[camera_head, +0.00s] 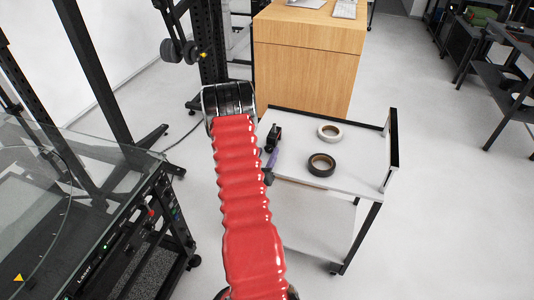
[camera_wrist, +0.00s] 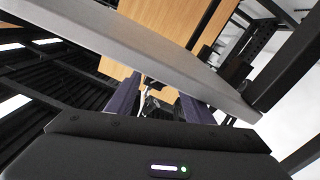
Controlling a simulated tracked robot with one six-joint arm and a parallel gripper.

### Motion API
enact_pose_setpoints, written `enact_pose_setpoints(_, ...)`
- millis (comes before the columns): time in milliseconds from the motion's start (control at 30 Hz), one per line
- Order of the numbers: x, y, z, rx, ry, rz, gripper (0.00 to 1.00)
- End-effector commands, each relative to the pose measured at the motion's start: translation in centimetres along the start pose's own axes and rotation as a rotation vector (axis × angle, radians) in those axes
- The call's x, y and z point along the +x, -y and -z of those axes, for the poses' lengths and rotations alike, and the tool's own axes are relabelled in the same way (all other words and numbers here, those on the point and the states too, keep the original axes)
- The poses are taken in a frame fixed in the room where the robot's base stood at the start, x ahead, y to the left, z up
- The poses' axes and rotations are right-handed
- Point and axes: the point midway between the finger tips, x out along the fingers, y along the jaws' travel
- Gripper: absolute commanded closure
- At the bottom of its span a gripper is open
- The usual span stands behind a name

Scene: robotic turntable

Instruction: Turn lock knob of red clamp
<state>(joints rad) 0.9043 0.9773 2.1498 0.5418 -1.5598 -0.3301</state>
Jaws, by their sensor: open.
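No red clamp or lock knob can be made out for certain in either view. In the head view my red-sleeved arm reaches to the left edge of a white cart. My gripper (camera_wrist: 155,102) shows in the wrist view as two dark purple fingers standing apart, with space between them. A small dark object (camera_wrist: 153,106) shows beyond and between the fingers; I cannot tell what it is or whether they touch it. In the head view a black object (camera_head: 273,137) sits at the cart's left edge, just beyond a purple finger (camera_head: 272,158). My arm hides part of this area.
The white cart (camera_head: 300,145) carries a white tape roll (camera_head: 330,132) and a dark tape roll (camera_head: 321,165). Its grey edge (camera_wrist: 150,50) passes close above the fingers in the wrist view. A glass-topped machine (camera_head: 90,180) stands left; a wooden cabinet (camera_head: 305,70) stands behind.

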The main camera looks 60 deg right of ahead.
Motion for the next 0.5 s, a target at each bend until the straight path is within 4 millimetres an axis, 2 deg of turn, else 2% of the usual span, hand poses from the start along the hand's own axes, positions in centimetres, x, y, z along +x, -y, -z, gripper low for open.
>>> enact_pose_setpoints(500, -8.7, 0.2, -0.2, -0.005, 0.004, 0.005, 0.52)
